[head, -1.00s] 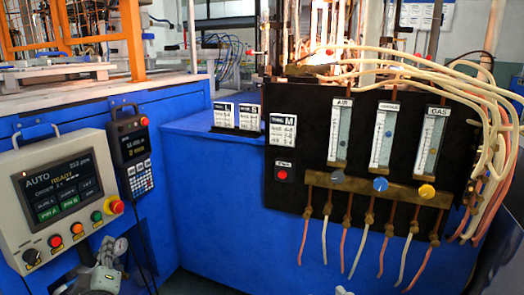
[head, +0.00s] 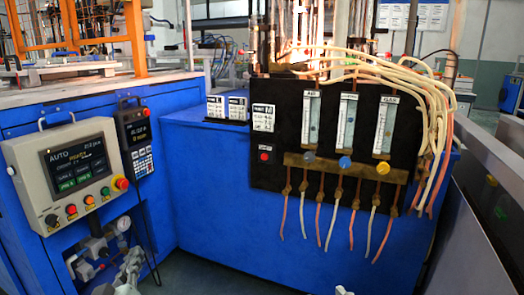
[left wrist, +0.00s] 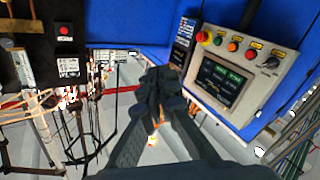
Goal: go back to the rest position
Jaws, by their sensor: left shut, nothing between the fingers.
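My left gripper (head: 130,268) shows at the bottom edge of the head view, below and right of the control box, apart from it and low in front of the blue cabinet. In the left wrist view its dark fingers (left wrist: 160,88) are together with nothing between them. That view is upside down, with the control box (left wrist: 240,75) to the right of the fingers and open floor behind them. My right gripper cannot be made out; only a small pale bit shows at the bottom edge of the head view.
A control box (head: 72,172) and keypad unit (head: 134,140) are on the blue cabinet at left, with a pressure gauge (head: 123,225) below. A black flowmeter panel (head: 325,140) with dangling hoses (head: 330,220) stands centre right. A grey surface (head: 490,190) is at far right. Floor shows between.

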